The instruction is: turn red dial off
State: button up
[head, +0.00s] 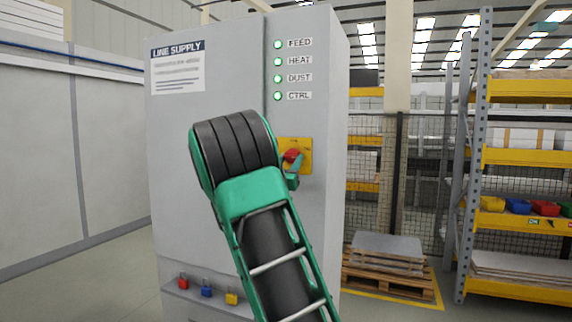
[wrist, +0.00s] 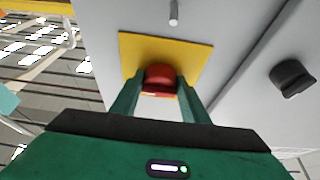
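The red dial (head: 291,155) sits on a yellow plate (head: 307,144) on the front of the grey LINE SUPPLY cabinet (head: 180,130). In the wrist view the dial (wrist: 160,76) is at the middle of the yellow plate (wrist: 196,52). My gripper (wrist: 159,84) has one green finger on each side of the dial, and both fingertips appear to touch its sides. In the head view my arm covers the left part of the plate and most of the gripper. Part of the dial's face is hidden by the fingers.
Green lamps (head: 278,70) are lit beside FEED, HEAT, DUST and CTRL. A black knob (wrist: 291,77) and a grey peg (wrist: 174,12) stand out near the plate. Pallets (head: 390,272) and a shelf rack (head: 520,158) stand at right.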

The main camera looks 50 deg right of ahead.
jog(key=shift+n+t+y, duration=0.3)
jog(key=shift+n+t, duration=0.1)
jog(key=shift+n, duration=0.2)
jog(key=n+t, duration=0.1)
jog(key=n, duration=0.1)
jog(key=n+t+y, duration=0.1)
jog(key=n, duration=0.2)
jog(key=shift+s+r, duration=0.15)
jog(key=shift+s, duration=0.05)
jog(key=n+t+y, duration=0.1)
jog(key=n, duration=0.2)
jog(key=n+t+y, duration=0.1)
jog(key=n+y, duration=0.1)
jog(key=n, duration=0.2)
jog(key=shift+s+d+r, duration=0.1)
jog(key=shift+s+r, duration=0.1)
jog(key=n+y, duration=0.2)
jog(key=n, duration=0.3)
jog(key=shift+r, duration=0.15)
jog(key=n+y, duration=0.1)
jog(key=n, duration=0.3)
jog(key=shift+y, duration=0.3)
jog(key=shift+n+g, duration=0.3)
jog(key=o, duration=1)
jog(key=shift+o, duration=0.2)
